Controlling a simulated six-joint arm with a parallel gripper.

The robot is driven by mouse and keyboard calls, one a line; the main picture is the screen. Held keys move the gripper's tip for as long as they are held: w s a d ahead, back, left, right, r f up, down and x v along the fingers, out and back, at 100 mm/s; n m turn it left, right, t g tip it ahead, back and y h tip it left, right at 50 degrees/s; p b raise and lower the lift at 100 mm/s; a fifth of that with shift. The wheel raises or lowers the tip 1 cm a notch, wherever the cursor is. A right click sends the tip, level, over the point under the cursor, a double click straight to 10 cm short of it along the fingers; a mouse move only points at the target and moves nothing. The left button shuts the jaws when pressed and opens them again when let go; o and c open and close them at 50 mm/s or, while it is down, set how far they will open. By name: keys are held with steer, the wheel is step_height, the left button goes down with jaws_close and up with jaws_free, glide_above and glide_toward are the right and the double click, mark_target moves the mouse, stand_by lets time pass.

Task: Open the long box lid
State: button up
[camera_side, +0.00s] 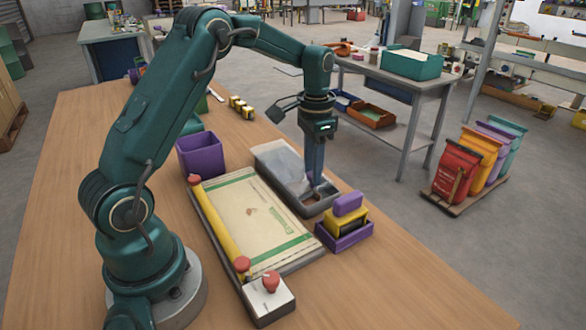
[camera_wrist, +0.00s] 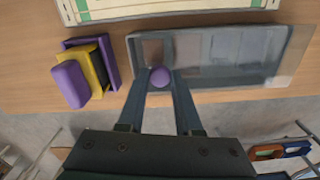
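The long box (camera_side: 302,204) is a grey open-topped tray on the table; it also shows in the wrist view (camera_wrist: 140,50). Its clear lid (camera_side: 272,158) covers most of it. In the wrist view the lid (camera_wrist: 240,50) reaches past the box's right end, and the left end compartment looks uncovered. A round purple knob (camera_wrist: 160,77) sits between my fingertips, with a finger close against each side. My gripper (camera_wrist: 160,80) looks shut on this knob; it points down over the box's near end in the side view (camera_side: 316,182). The knob is hidden there.
A purple bin (camera_side: 201,154) stands behind the board. A white control box (camera_side: 266,300) is in front.

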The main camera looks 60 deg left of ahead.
jaws_close()
stand_by(1.1)
